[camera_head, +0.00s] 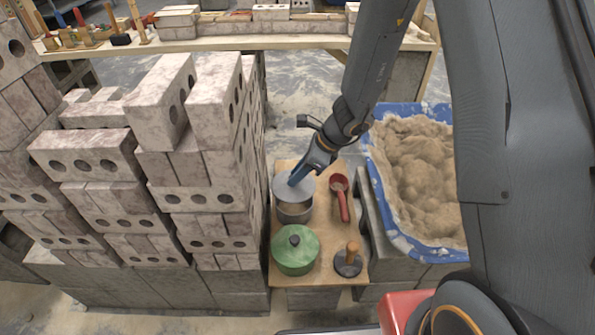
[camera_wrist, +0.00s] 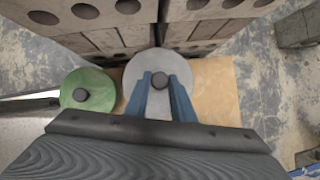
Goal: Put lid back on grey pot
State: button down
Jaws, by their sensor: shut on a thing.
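The grey pot (camera_head: 295,213) stands on a small wooden board, behind the green pot. Its round grey lid (camera_head: 281,188) is over the pot's mouth, covering most of it; I cannot tell whether it rests on the rim or hangs just above. My gripper (camera_head: 294,181) reaches down from the upper right, its blue fingers at the lid's middle. In the wrist view the lid (camera_wrist: 150,62) is a pale grey disc, and my gripper (camera_wrist: 161,82) is shut on its dark round knob. The lid hides the pot in that view.
A green lidded pot (camera_head: 296,256) stands nearby on the wooden board (camera_head: 316,225). Stacked bricks (camera_head: 190,160) rise close on the left. A blue tub of sand (camera_head: 385,205) stands on the right.

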aim_at(298, 185)
jog(key=shift+f+b, duration=2.35)
jog(key=shift+f, duration=0.2)
jog(key=shift+f, duration=0.15)
dwell(0.5)
jog(key=c, duration=0.9)
grip_release()
jog(key=shift+c, duration=0.2)
jog(key=shift+r+p, duration=3.35)
jog(key=shift+r, duration=0.2)
jog(key=shift+c, duration=0.3)
grip_shut()
